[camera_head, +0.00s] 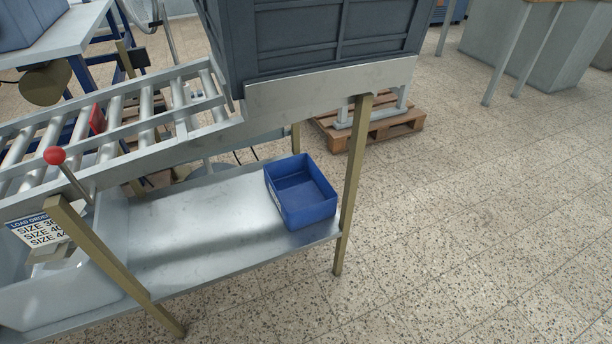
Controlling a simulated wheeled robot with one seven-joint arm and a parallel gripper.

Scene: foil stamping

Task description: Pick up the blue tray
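The blue tray (306,211) is an open box with low walls. It stands upright on the right end of the grey metal lower shelf (190,225), close to the yellowish right leg of the stand. It looks empty inside. My gripper is not in this view.
A roller conveyor (145,115) and a large dark grey crate (320,40) are above the shelf. Yellowish legs (351,175) stand at its front corners. A red-knobbed lever (56,156), a size sign (40,231) and a pale bin (60,297) are at left. Floor at right is clear.

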